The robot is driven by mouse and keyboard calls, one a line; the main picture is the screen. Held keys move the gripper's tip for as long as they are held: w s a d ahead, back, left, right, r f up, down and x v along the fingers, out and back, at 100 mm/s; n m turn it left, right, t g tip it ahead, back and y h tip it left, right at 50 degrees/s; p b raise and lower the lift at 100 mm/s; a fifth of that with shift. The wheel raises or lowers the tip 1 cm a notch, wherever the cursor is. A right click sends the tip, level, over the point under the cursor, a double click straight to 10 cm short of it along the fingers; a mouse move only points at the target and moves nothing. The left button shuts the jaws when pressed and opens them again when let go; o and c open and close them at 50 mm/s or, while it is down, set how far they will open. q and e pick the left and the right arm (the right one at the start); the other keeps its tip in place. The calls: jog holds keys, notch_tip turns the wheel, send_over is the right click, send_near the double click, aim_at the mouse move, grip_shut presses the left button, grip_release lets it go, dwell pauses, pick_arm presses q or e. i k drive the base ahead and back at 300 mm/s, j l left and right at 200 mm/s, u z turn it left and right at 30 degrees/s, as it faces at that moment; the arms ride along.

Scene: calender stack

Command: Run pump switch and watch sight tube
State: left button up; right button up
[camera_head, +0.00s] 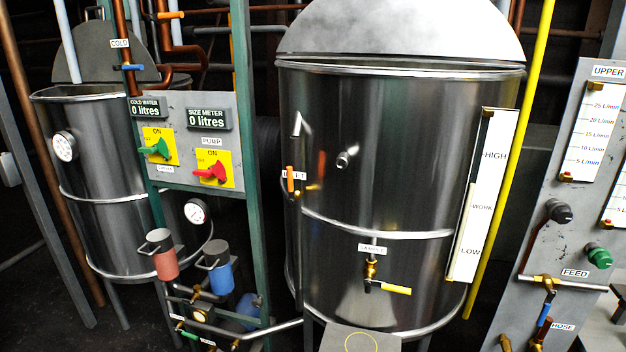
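The pump switch (213,172) is a red knob on a yellow plate on the grey panel (190,110), below the label PUMP. Its handle points left and slightly down. The sight tube (470,200) is a dark narrow strip beside a white scale marked HIGH, WORK and LOW, on the right side of the large steel tank (375,130). The size meter (207,118) reads 0 litres. Neither of my grippers is in view.
A green switch (156,149) sits left of the pump switch, under a cold water meter (146,109) reading 0 litres. A smaller tank (100,200) stands at left. A sample tap (388,288) juts from the large tank. A flow panel (565,220) stands at right.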

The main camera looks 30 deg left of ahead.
aim_at(218, 170)
jog(key=u, duration=1.55)
